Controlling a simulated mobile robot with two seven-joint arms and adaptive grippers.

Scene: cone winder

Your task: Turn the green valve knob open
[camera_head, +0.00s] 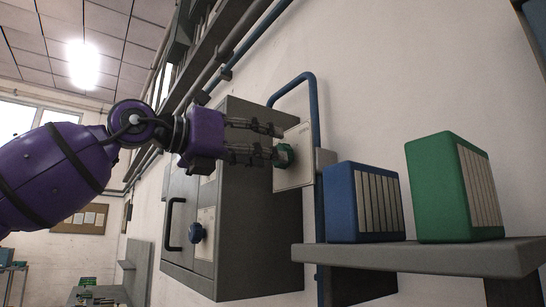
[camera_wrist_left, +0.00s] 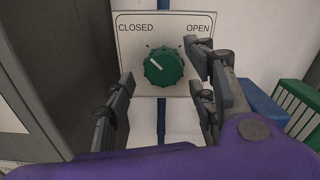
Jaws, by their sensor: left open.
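The green valve knob (camera_head: 284,155) sits on a pale plate (camera_head: 297,172) on the wall, beside a grey cabinet. In the left wrist view the knob (camera_wrist_left: 164,66) is between and just beyond my fingertips, and the plate (camera_wrist_left: 126,48) reads CLOSED at left and OPEN at right. The knob's white pointer line points up and left, toward CLOSED. My left gripper (camera_head: 277,143) is open, with its fingers pointing at the knob; it also shows in the left wrist view (camera_wrist_left: 158,64). I cannot tell whether a finger touches the knob. My right gripper is not in view.
The grey cabinet (camera_head: 262,210) with a black handle (camera_head: 174,225) and a blue knob (camera_head: 197,232) stands beside the plate. A shelf (camera_head: 430,258) at right holds a blue box (camera_head: 342,205) and a green box (camera_head: 436,190). A blue pipe (camera_head: 312,95) runs behind the plate.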

